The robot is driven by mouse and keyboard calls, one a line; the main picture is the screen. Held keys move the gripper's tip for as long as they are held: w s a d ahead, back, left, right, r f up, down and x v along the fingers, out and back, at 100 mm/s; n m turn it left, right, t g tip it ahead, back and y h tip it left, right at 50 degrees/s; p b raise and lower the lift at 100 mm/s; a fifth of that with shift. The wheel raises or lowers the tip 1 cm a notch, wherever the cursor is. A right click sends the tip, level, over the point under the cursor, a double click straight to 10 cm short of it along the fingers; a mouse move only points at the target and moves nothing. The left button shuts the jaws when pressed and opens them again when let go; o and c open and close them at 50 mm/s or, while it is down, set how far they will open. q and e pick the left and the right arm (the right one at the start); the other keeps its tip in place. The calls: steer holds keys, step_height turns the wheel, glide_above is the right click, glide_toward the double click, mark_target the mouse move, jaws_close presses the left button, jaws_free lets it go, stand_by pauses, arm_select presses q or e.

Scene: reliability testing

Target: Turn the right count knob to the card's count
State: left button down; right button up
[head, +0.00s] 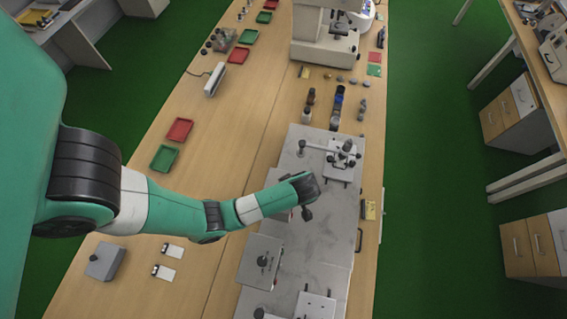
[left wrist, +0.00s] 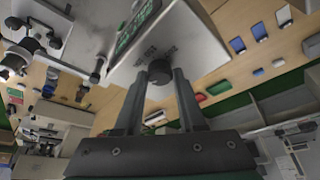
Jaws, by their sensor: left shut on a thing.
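My left gripper (head: 306,190) reaches in from the left over the grey plate (head: 325,235). In the left wrist view its fingers (left wrist: 161,75) are shut on a dark round knob (left wrist: 160,70) on the face of a grey box (left wrist: 185,35) with a green display (left wrist: 137,28). In the head view my gripper and wrist hide the held knob. A small yellow card-like piece (head: 370,210) lies at the plate's right edge; no count is readable on it. My right gripper is not in view.
A fixture with black knobs (head: 343,158) stands behind my gripper. A grey box with a black knob (head: 262,262) stands in front. Red (head: 180,130) and green (head: 164,158) trays lie at left. A white instrument (head: 323,45) stands at the back.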

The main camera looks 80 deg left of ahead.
arm_select(q)
steer(key=m, duration=0.2)
steer(key=m+t, duration=0.1)
steer(key=m, duration=0.1)
steer(key=m+t, duration=0.1)
steer(key=m, duration=0.1)
steer(key=shift+s, duration=0.25)
steer(key=shift+s+m+t+h, duration=0.15)
steer(key=shift+m+t, duration=0.35)
steer(key=shift+m, duration=0.7)
steer(key=shift+w+m+t+h, duration=0.1)
steer(key=shift+m+t+h, duration=0.3)
steer(key=shift+m, duration=0.8)
steer(key=shift+y, duration=0.25)
steer(key=c, duration=0.5)
jaws_free()
steer(key=shift+r, duration=0.1)
steer(key=v, duration=0.7)
steer(key=shift+s+r, duration=0.15)
steer(key=shift+s, duration=0.1)
